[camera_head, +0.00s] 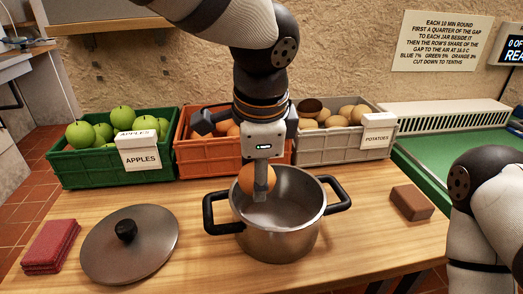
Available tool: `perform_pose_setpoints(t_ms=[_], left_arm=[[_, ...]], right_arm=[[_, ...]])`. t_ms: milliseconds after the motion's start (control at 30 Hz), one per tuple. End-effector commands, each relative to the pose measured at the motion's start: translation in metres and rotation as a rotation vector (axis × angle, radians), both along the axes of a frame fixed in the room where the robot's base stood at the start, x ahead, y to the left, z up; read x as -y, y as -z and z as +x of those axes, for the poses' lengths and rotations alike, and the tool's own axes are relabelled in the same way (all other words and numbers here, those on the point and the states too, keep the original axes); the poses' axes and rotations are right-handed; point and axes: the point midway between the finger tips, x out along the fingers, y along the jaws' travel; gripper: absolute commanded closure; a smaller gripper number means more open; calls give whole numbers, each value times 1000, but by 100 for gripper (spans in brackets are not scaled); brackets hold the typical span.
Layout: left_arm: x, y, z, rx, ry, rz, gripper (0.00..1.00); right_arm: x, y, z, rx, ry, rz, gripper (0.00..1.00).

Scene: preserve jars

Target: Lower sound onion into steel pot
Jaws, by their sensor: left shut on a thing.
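My left gripper (262,170) points down over the steel pot (278,238) and is shut on a round orange-brown onion (246,180). The onion is at the pot's back left rim height, partly hidden by the gripper's finger. The pot is open, with two black handles, and the part of its inside that shows looks empty. I cannot tell whether the onion touches the pot. My right arm shows at the right edge, but its gripper is out of view.
The pot lid (130,247) and red cloths (50,247) lie left of the pot. A brown block (411,202) lies to the right. Behind stand a green apple crate (90,166), an orange crate (200,157) and a grey potato crate (330,146).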

Motion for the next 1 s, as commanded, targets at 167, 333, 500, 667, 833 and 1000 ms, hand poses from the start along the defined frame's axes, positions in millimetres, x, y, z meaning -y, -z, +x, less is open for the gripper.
perform_pose_setpoints(t_ms=[167,333,500,667,833,1000], left_arm=[[0,12,0,0,0,1,81],[0,23,0,0,0,0,81],[0,34,0,0,0,1,81],[0,44,0,0,0,0,81],[0,55,0,0,0,0,81],[0,62,0,0,0,0,81]], right_arm=[[0,0,0,0,0,0,50],[0,0,0,0,0,0,50],[0,0,0,0,0,0,50],[0,0,0,0,0,0,50],[0,0,0,-1,0,0,50],[0,0,0,-1,0,0,50]])
